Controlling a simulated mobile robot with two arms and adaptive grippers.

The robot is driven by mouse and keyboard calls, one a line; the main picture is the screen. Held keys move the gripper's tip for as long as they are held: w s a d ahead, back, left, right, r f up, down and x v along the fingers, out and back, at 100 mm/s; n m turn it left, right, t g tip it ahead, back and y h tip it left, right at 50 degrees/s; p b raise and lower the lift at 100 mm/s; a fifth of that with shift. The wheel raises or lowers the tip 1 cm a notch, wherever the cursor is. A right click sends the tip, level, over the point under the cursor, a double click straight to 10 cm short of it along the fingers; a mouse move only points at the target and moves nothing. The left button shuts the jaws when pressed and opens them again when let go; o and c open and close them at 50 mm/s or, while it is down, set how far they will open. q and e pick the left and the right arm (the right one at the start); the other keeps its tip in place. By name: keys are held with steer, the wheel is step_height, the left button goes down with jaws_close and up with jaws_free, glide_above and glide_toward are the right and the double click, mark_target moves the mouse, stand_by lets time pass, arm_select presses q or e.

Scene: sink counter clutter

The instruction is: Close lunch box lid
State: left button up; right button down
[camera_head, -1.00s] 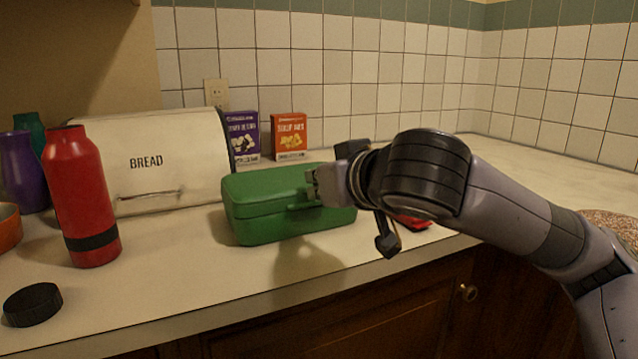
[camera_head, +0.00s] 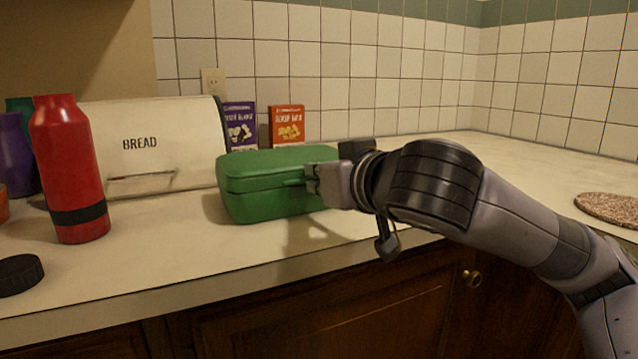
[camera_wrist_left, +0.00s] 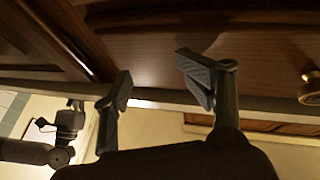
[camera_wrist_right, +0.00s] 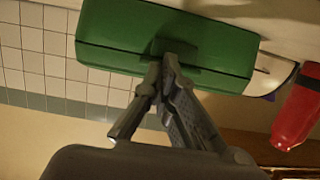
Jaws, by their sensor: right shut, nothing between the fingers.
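The green lunch box (camera_head: 262,195) stands on the counter with its lid (camera_head: 270,162) down, a seam line running round it. My right gripper (camera_head: 314,182) is shut and empty at the box's front face, by the handle or latch, and hides the box's right end. In the right wrist view, its closed fingertips (camera_wrist_right: 170,58) overlap the dark latch area of the lunch box (camera_wrist_right: 120,40); I cannot tell if they touch. My left gripper (camera_wrist_left: 158,82) is open and empty in the left wrist view, near the cabinet front, and is outside the head view.
A red bottle (camera_head: 68,170) and a white bread box (camera_head: 150,150) stand left of the lunch box. Purple (camera_head: 240,127) and orange (camera_head: 287,126) cartons stand behind it. A black lid (camera_head: 18,274) lies front left. The counter at right is clear up to a round speckled mat (camera_head: 610,208).

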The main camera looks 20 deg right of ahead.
arm_select(q)
steer(key=shift+s+a+r+t+h, duration=0.1)
steer(key=shift+s+r+t+h, duration=0.05)
steer(key=shift+s+r+t, duration=0.45)
steer(key=shift+s+r+t+h, duration=0.15)
steer(key=shift+s+r+t, duration=0.1)
steer(key=shift+r+t, duration=0.4)
arm_select(e)
steer(key=shift+f, duration=0.15)
steer(key=shift+s, duration=0.1)
steer(key=v, duration=1.2)
arm_select(q)
steer(key=shift+s+g, duration=0.1)
steer(key=shift+g, duration=0.15)
arm_select(e)
steer(key=shift+s+f, duration=0.1)
steer(key=shift+f, duration=0.1)
